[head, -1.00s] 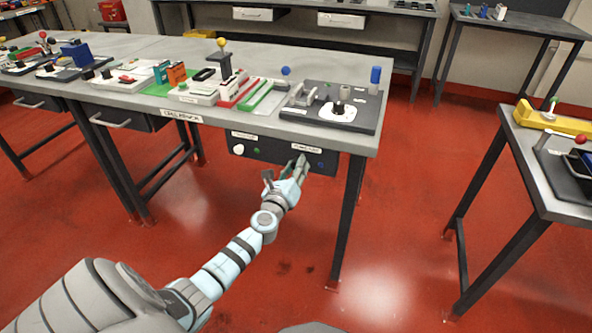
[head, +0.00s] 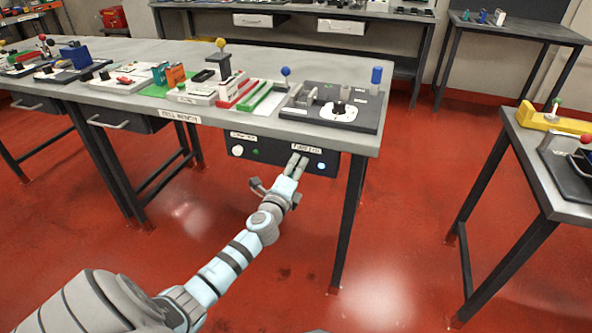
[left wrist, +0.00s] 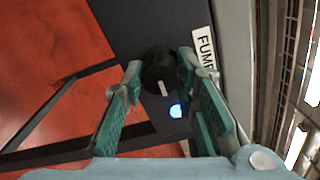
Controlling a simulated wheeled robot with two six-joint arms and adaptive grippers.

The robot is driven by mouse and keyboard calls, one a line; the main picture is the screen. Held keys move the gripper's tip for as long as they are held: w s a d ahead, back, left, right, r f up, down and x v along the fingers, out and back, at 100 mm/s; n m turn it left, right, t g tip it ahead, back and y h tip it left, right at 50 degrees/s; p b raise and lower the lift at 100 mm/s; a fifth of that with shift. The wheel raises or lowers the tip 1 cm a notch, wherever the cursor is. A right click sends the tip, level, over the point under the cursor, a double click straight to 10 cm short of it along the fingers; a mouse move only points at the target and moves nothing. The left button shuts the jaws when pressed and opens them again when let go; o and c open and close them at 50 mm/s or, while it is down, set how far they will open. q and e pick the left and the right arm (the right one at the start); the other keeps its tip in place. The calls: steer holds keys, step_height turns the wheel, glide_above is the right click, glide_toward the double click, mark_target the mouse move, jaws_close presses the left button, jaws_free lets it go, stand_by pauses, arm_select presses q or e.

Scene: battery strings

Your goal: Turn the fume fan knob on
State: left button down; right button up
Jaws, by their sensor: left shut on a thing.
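The fume fan knob (left wrist: 160,72) is black and round with a white pointer line. In the left wrist view it sits between the fingertips of my left gripper, which is shut on it. In the head view my left gripper (head: 298,164) reaches the dark panel (head: 275,157) under the bench's front edge, and its fingers hide the knob. The label (head: 306,148) is above the fingertips; in the left wrist view its visible part reads "FUM". A bright blue lamp (head: 321,166) is just right of the fingers; it also shows in the left wrist view (left wrist: 176,111). My right gripper is not in view.
A white round part (head: 238,150) and a green dot (head: 256,153) are on the panel's left side. The grey bench top (head: 215,120) above carries several devices. A bench leg (head: 347,225) stands to the right. The red floor in front is clear.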

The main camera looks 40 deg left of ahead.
arm_select(q)
steer(key=shift+f, duration=0.1)
stand_by(0.5)
steer(key=c, duration=1.3)
jaws_free()
steer(key=v, duration=1.2)
